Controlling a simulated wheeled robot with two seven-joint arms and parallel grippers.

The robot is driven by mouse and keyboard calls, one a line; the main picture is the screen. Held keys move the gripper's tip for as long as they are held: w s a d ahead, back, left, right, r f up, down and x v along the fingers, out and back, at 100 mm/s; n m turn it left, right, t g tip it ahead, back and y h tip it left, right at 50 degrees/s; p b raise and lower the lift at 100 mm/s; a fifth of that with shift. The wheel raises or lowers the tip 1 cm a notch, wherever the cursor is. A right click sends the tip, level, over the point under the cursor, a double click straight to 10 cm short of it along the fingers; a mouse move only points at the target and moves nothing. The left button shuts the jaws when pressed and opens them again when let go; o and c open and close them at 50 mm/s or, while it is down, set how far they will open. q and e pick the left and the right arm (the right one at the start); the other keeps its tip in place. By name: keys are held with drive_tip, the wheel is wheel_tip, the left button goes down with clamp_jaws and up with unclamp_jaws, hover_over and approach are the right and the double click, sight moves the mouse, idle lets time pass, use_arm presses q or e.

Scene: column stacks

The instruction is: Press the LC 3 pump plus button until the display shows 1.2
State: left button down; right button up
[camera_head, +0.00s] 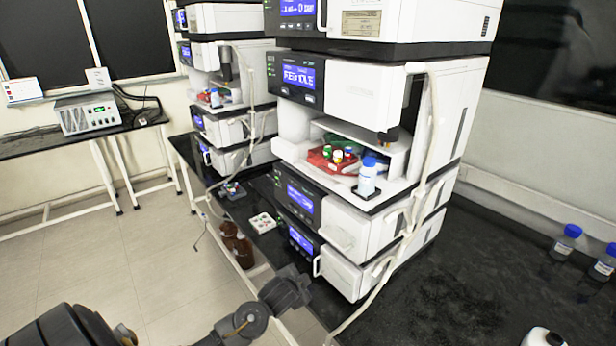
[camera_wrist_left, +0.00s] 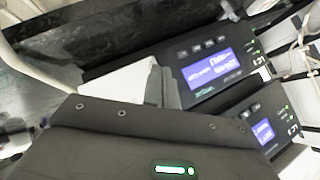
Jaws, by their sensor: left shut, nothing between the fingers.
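The near column stack in the head view has several modules with lit blue displays. Two lower front panels show there, an upper one (camera_head: 299,198) and a lower one (camera_head: 302,240); their digits are too small to read. My left gripper (camera_head: 297,283) is in front of and below these panels, apparently apart from them. In the left wrist view its shut, empty fingers (camera_wrist_left: 169,88) lie beside a dark panel with a blue display (camera_wrist_left: 208,72) and a row of small buttons (camera_wrist_left: 208,47). My right gripper is not in view.
A white tray (camera_head: 262,223) and brown bottles (camera_head: 243,252) stand left of the stack. A tube (camera_head: 385,262) runs down its right side. Blue-capped bottles (camera_head: 565,243) stand on the black bench at right. A second stack (camera_head: 222,85) stands behind.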

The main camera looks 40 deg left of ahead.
sight(309, 26)
use_arm(q)
drive_tip(key=w+a+r+t, duration=0.1)
drive_tip(key=w+r, duration=0.1)
drive_tip(key=r, duration=0.5)
drive_tip(key=w+a+r+m+t, duration=0.1)
drive_tip(key=w+r+t, duration=0.1)
drive_tip(key=r, duration=0.5)
drive_tip(key=w+a+r+m+t+y, duration=0.1)
drive_tip(key=w+r, duration=0.2)
drive_tip(key=r, duration=0.5)
drive_tip(key=shift+a, duration=0.15)
drive_tip(key=s+a+r+m+t+y, duration=0.1)
drive_tip(key=s+r+t, duration=0.1)
drive_tip(key=r, duration=1.2)
drive_tip(key=s+a+r+m+t+y, duration=0.1)
drive_tip(key=s+a+r+m+t, duration=0.1)
drive_tip(key=r, duration=1.3)
drive_tip(key=s+a+r+m+t+y+p, duration=0.1)
drive_tip(key=s+r+t, duration=0.3)
drive_tip(key=r, duration=1.1)
drive_tip(key=shift+s+a+r+m+t+y, duration=0.15)
drive_tip(key=shift+s+a+m+t+y, duration=0.15)
drive_tip(key=shift+a+t+y, duration=0.35)
drive_tip(key=shift+w, duration=0.2)
drive_tip(key=w+d, duration=0.2)
drive_tip(key=w, duration=0.6)
drive_tip(key=shift+w+d+b, duration=0.15)
drive_tip(key=shift+d+b, duration=0.05)
drive_tip(key=shift+b, duration=0.1)
